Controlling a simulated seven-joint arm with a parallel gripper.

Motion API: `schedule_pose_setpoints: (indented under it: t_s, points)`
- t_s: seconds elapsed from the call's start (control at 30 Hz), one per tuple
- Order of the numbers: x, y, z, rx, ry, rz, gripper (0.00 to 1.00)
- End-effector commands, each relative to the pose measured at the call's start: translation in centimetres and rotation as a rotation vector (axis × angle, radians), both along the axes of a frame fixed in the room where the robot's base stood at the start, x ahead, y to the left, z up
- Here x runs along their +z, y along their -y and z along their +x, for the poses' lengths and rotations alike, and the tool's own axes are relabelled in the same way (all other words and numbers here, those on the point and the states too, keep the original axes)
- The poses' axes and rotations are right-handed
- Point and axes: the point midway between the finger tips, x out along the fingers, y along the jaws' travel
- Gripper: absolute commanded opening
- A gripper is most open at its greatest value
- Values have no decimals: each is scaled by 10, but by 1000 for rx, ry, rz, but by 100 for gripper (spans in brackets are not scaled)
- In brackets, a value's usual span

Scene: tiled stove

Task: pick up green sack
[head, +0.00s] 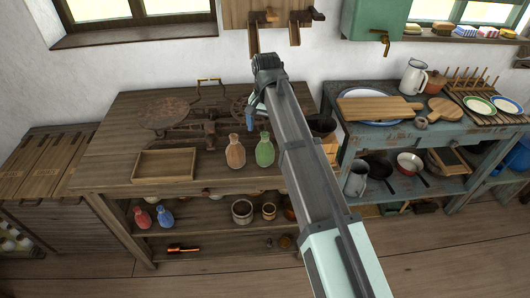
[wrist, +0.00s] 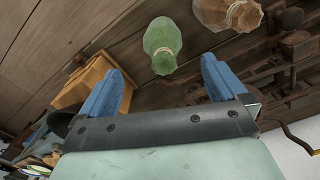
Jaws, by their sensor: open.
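The green sack (head: 265,151) is a small, tied-neck bag standing upright on the wooden table (head: 105,160), just right of an orange-brown sack (head: 235,152). In the wrist view the green sack (wrist: 160,38) lies beyond the gap between my blue fingers, its neck toward my gripper (wrist: 163,70). The fingers are spread apart and nothing is between them. In the head view my gripper (head: 252,117) is just behind and above the green sack; one blue finger shows, and the arm hides much of the rest.
The orange-brown sack (wrist: 228,14) is close beside the green one. An empty wooden tray (head: 165,167) and an old balance scale (head: 190,115) share the table. Red (head: 142,217) and blue (head: 165,216) sacks stand on the shelf below. A wooden box (wrist: 85,78) is left in the wrist view.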

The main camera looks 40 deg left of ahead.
Motion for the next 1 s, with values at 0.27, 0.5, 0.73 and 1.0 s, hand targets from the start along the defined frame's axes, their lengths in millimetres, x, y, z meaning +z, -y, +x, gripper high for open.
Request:
schedule_pose_setpoints:
  t_s: [0.27, 0.5, 0.73, 1.0]
  points:
    - [-33, 0, 0, 1, 0, 1, 98]
    - [-41, -1, 0, 1, -1, 2, 98]
    - [-67, -5, -1, 1, -1, 1, 98]
    - [-88, -5, -1, 1, -1, 2, 98]
